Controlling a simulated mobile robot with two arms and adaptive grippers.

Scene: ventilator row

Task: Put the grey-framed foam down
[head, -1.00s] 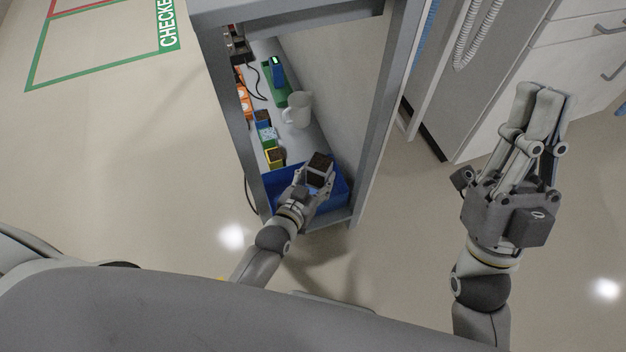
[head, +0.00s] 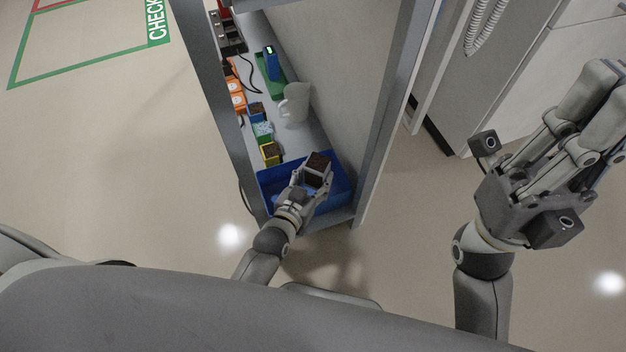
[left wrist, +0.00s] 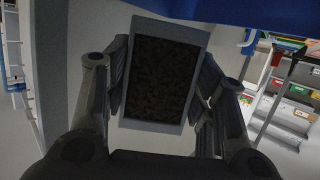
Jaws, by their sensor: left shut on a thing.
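The grey-framed foam (head: 318,163) is a dark, coarse pad in a light grey frame. My left gripper (head: 314,178) is shut on it, above the blue bin (head: 336,205) in the narrow rack. In the left wrist view the foam (left wrist: 163,80) sits upright between the two fingers, its dark face to the camera. Whether it touches the bin cannot be told.
On the shelf (head: 297,143) behind the bin stand a white mug (head: 295,102), a blue device (head: 271,64) on a green base, and a row of small coloured blocks (head: 262,130) at the left. Rack posts (head: 389,110) flank the opening. A white cabinet (head: 535,70) stands right.

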